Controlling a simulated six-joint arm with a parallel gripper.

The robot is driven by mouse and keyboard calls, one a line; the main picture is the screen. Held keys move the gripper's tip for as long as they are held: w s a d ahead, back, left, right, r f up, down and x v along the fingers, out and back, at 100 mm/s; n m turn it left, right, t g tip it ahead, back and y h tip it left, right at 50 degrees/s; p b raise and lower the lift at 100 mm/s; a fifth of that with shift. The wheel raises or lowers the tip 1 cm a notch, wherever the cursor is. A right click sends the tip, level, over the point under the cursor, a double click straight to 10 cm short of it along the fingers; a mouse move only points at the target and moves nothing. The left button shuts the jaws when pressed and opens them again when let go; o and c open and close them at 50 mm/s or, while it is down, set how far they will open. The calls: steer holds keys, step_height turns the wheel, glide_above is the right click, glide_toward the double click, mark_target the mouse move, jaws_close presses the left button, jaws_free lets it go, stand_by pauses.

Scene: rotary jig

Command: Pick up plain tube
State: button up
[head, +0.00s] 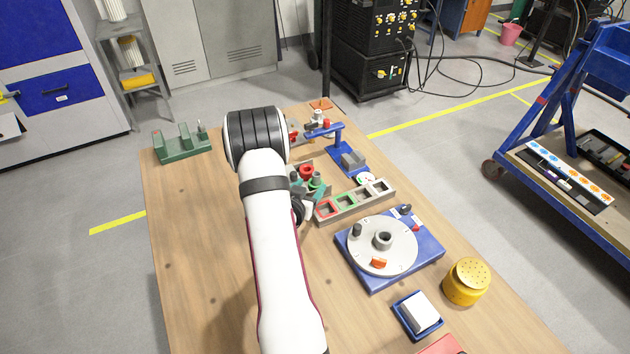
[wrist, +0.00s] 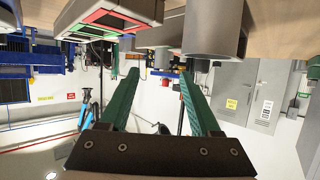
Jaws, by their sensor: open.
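A plain grey tube (wrist: 213,32) shows large and close at the top of the wrist view, where the scene looks upside down. My gripper (wrist: 160,74) has two green fingers spread apart with nothing between them. The tube lies beyond the fingertips, toward the right finger, and appears clear of both. In the head view my arm hides most of the gripper, just left of the compartment tray. I cannot tell for sure which small part there is the plain tube.
The tray (head: 322,218) with red, green and white-rimmed compartments stands beside my gripper. A blue-based rotary dial (head: 365,262) is in front of it. A red ring-shaped part (head: 306,172), a blue stand (head: 338,150) and a green rack (head: 183,154) stand behind. The table's left side is clear.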

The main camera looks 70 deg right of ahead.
mark_target(315, 180)
steer(key=x, duration=0.5)
steer(key=shift+w+f, duration=0.15)
steer(key=shift+f, duration=0.2)
jaws_close()
